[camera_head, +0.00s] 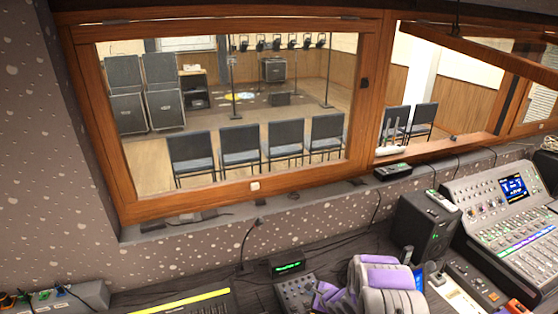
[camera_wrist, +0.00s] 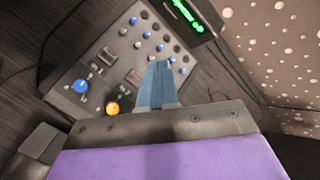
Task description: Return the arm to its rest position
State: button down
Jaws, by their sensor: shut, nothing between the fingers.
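My gripper (camera_wrist: 160,68) shows in the wrist view as two blue-grey fingers pressed together, with nothing between them. A grey bar and a purple body of mine lie below the fingers. The fingers appear over a small grey control panel (camera_wrist: 98,68) with blue, white and orange knobs; I cannot tell whether they touch it. In the head view my purple and grey arm (camera_head: 385,285) is at the bottom, right of the middle, beside the same small panel (camera_head: 293,291). The fingertips are hard to make out there.
A green-lit display (camera_head: 288,267) stands behind the small panel. A black speaker box (camera_head: 427,226) and a large mixing console (camera_head: 512,217) are to the right. A dark board with a yellow strip (camera_head: 190,299) is at the bottom left. A wood-framed window (camera_head: 240,192) rises behind the desk.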

jog(key=s+d+r+n+g+h+b, duration=0.25)
jog(key=d+r+n+h, duration=0.35)
jog(key=r, duration=0.5)
jog(key=s+d+r+n+g+b, duration=0.2)
jog(key=s+d+r+n+b, duration=0.15)
jog(key=s+r, duration=0.7)
jog(key=s+a+r+n+g+b, duration=0.2)
jog(key=s+a+n, duration=0.1)
jog(key=s, duration=1)
jog(key=s+a+r+n+g+y+b, duration=0.1)
jog(key=s+a+n, duration=0.3)
jog(key=s, duration=0.8)
jog(key=s+a+r+n+g+b, duration=0.3)
jog(key=s+n, duration=0.1)
jog(key=s, duration=0.9)
jog(key=shift+s+a+r, duration=0.25)
jog(key=shift+s+r, duration=0.05)
jog(key=shift+r, duration=0.1)
